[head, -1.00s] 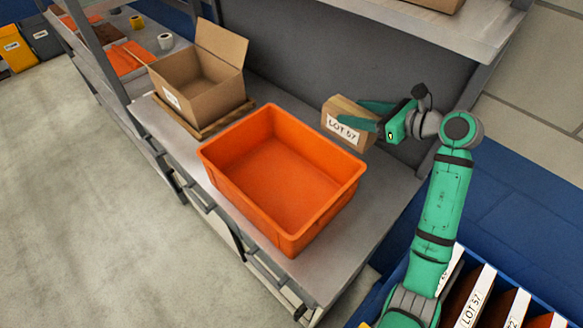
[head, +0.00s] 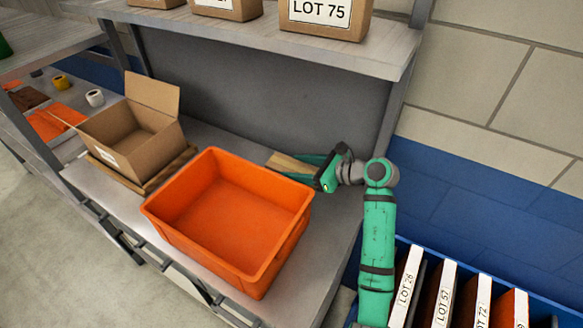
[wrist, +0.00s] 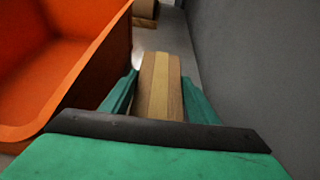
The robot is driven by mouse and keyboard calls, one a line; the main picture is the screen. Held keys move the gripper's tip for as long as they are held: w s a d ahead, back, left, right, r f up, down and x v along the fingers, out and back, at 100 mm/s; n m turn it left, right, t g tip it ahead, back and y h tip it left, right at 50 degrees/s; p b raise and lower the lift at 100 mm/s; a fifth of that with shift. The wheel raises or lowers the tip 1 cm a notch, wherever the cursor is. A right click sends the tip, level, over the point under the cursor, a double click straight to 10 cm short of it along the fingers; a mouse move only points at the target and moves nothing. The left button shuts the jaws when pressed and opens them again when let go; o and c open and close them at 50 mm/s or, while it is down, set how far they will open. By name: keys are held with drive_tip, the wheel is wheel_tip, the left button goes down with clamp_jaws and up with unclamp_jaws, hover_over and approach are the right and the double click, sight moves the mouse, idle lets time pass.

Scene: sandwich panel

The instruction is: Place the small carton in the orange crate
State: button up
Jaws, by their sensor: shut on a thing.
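The small carton (head: 290,164) is brown with a paler tape strip, and it also shows in the wrist view (wrist: 158,85). My gripper (head: 306,168) is shut on it, with one green finger on each side in the wrist view (wrist: 158,95). The carton is behind the back right wall of the orange crate (head: 228,216), outside the crate and low beside it. The crate's wall hides the carton's lower part in the head view, so I cannot tell whether it touches the bench. The crate is empty and stands on the grey bench.
An open cardboard box (head: 130,138) stands on a wooden board left of the crate. A grey shelf (head: 255,34) with cartons is above the bench. A grey back panel (wrist: 240,70) is close to my gripper's right. A blue bin of lot-labelled folders (head: 450,292) is at lower right.

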drive_tip(key=shift+f, duration=0.1)
drive_tip(key=o, duration=1.1)
drive_tip(key=shift+o, duration=0.2)
